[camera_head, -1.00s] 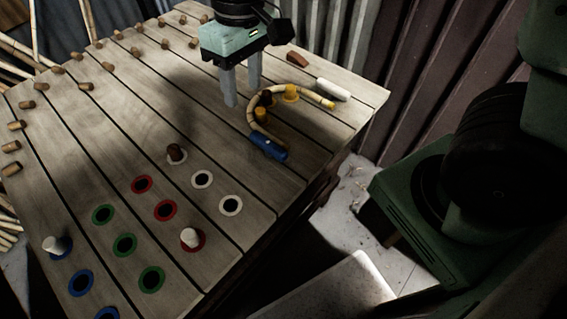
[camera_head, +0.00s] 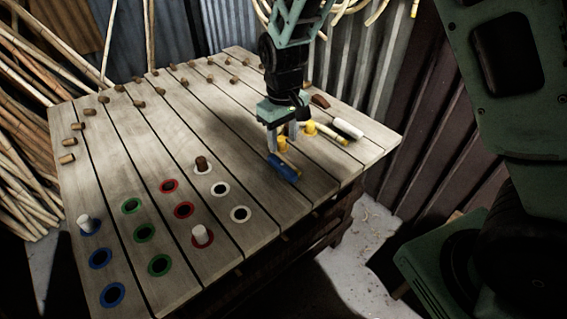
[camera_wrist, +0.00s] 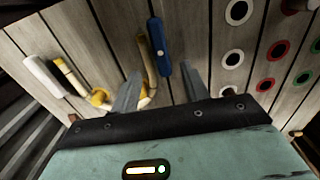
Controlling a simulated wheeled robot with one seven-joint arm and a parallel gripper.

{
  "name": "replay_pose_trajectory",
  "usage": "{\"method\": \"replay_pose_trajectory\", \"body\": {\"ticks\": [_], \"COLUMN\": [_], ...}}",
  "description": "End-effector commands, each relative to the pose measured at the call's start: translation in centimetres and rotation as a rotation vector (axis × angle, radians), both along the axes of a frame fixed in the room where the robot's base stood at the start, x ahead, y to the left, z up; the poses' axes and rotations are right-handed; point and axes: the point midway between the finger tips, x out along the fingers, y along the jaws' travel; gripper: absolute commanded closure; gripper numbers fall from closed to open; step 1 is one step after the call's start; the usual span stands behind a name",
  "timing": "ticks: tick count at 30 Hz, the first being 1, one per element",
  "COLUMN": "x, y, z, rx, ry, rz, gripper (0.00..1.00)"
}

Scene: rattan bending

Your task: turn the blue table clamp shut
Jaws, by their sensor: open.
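The blue table clamp (camera_head: 284,168) lies on the tabletop near the right edge, at one end of a bent rattan cane (camera_head: 322,136). In the wrist view the clamp (camera_wrist: 157,46) is a blue bar with a light dot, beside the cane's end (camera_wrist: 149,75). My gripper (camera_head: 283,143) is pointing down, open, just behind the clamp. In the wrist view its two fingers (camera_wrist: 158,88) are apart, with the cane showing between them and the clamp beyond the fingertips. I cannot tell whether a finger touches the clamp.
Yellow pegs (camera_head: 310,127) stand along the cane. A white clamp-like bar (camera_head: 347,129) and a brown piece (camera_head: 320,101) lie behind. Coloured ring holes, some with pegs, fill the table's near part. Small wooden pegs line the far and left sides. The middle boards are clear.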

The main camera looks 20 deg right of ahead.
Motion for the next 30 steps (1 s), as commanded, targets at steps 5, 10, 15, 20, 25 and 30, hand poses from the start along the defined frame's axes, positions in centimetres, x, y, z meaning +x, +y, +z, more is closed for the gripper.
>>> {"method": "replay_pose_trajectory", "body": {"ticks": [5,10,15,20,25,30], "x": [-0.2,-0.1,-0.1,0.0,0.0,0.0], "y": [-0.1,-0.1,0.0,0.0,0.0,0.0], "z": [-3.9,-6.9,-8.7,-9.4,-9.4,-9.4], "rx": [-0.002,-0.001,0.000,0.001,0.001,0.001], "ry": [0.006,0.004,0.002,0.000,-0.001,0.000], "rz": [-0.001,-0.001,0.000,0.000,0.000,0.000], "gripper": [0.55,0.55,0.55,0.55,0.55,0.80]}}
